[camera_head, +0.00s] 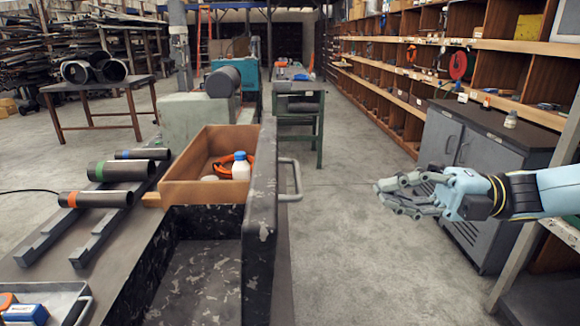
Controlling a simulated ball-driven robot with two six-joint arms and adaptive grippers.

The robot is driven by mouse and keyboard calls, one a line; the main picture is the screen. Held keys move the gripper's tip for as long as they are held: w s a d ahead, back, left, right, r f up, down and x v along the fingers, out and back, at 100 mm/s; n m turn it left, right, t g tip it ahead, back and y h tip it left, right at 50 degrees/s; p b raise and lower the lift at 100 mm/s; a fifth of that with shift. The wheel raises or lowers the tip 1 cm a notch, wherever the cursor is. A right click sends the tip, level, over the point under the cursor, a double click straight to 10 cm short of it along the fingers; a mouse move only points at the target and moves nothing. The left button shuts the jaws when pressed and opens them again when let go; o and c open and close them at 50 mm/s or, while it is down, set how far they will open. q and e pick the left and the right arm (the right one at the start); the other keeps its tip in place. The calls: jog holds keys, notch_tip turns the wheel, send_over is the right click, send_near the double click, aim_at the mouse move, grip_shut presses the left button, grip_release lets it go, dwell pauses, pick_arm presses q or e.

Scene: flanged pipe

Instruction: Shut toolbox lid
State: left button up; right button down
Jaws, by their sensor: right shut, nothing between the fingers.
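The black, paint-worn toolbox (195,225) sits at the front of the workbench, with its inside open to view. Its lid (262,235) stands upright along the right side, seen nearly edge-on. A grey metal handle (296,180) sticks out from the lid's right face. My right gripper (392,194) reaches in from the right. Its fingers are shut and empty, over the aisle to the right of the handle and apart from it. My left gripper is not in view.
A wooden crate (195,193) with a white bottle (241,166) and an orange item stands behind the toolbox. Several dark pipes lie on rails (100,230) at left. A grey cabinet (470,140) stands behind my right arm. The aisle floor (345,240) is clear.

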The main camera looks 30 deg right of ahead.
aim_at(298, 186)
jog(key=b+x, duration=0.5)
jog(key=x, duration=0.8)
jog(key=shift+w+a, duration=0.2)
jog(key=shift+w, duration=0.15)
